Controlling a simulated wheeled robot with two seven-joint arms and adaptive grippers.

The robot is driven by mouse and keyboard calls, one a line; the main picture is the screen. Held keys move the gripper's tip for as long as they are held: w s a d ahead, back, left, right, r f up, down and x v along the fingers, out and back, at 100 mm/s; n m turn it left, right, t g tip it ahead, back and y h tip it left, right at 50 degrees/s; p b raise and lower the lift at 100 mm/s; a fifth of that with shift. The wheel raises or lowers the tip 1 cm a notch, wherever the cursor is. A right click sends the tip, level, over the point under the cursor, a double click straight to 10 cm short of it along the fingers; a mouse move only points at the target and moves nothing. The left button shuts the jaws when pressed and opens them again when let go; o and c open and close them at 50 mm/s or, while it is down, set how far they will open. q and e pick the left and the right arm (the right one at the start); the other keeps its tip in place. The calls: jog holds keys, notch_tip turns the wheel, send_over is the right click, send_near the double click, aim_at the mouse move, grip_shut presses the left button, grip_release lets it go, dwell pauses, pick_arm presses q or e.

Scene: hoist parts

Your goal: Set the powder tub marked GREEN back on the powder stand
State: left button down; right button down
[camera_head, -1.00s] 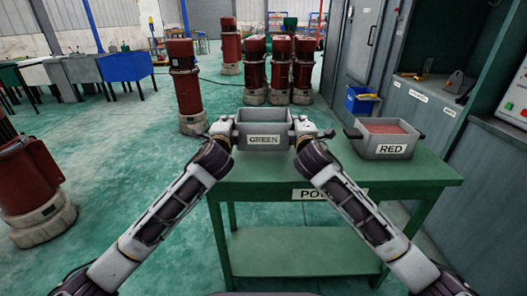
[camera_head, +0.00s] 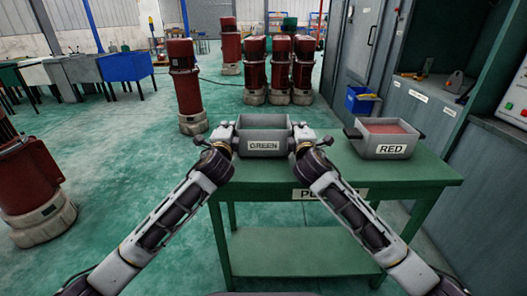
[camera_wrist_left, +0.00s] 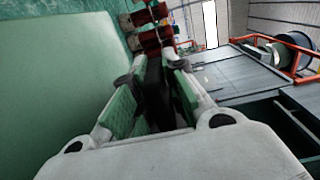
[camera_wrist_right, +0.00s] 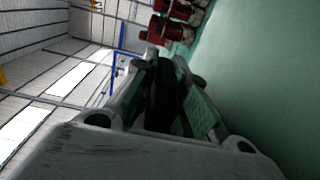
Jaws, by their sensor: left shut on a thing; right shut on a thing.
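The grey tub marked GREEN (camera_head: 263,147) is level between my two grippers, at the left part of the green powder stand (camera_head: 420,172). I cannot tell whether its base touches the top. My left gripper (camera_head: 228,134) is shut on the tub's left handle, a dark piece between the fingers in the left wrist view (camera_wrist_left: 158,85). My right gripper (camera_head: 299,134) is shut on the right handle, also dark between the fingers in the right wrist view (camera_wrist_right: 163,92). The inside of the GREEN tub looks green-grey in the head view.
The tub marked RED (camera_head: 390,148), with reddish powder, stands on the stand to the right, close to my right gripper. A blue bin (camera_head: 361,100) hangs by the grey cabinet (camera_head: 350,60). Red hoist cylinders (camera_head: 185,85) stand on the floor behind and left.

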pick_arm(q)
jog(key=shift+a+f, duration=0.15)
jog(key=shift+f, duration=0.4)
pick_arm(e)
jog(key=shift+d+f, duration=0.1)
jog(key=shift+f, duration=0.4)
dwell(0.4)
pick_arm(q)
jog(key=c, duration=1.4)
grip_release()
jog(key=shift+o, duration=0.2)
jog(key=shift+f, duration=0.2)
pick_arm(e)
jog(key=c, duration=1.9)
grip_release()
pick_arm(q)
jog(key=shift+r, duration=0.1)
pick_arm(e)
jog(key=o, duration=0.5)
pick_arm(q)
jog(key=shift+o, duration=0.2)
pick_arm(e)
jog(key=shift+o, duration=0.2)
jog(key=shift+f, duration=0.25)
pick_arm(q)
jog(key=shift+o, duration=1.4)
pick_arm(e)
jog(key=shift+r, duration=0.1)
jog(key=shift+o, duration=0.2)
jog(key=shift+o, duration=1.4)
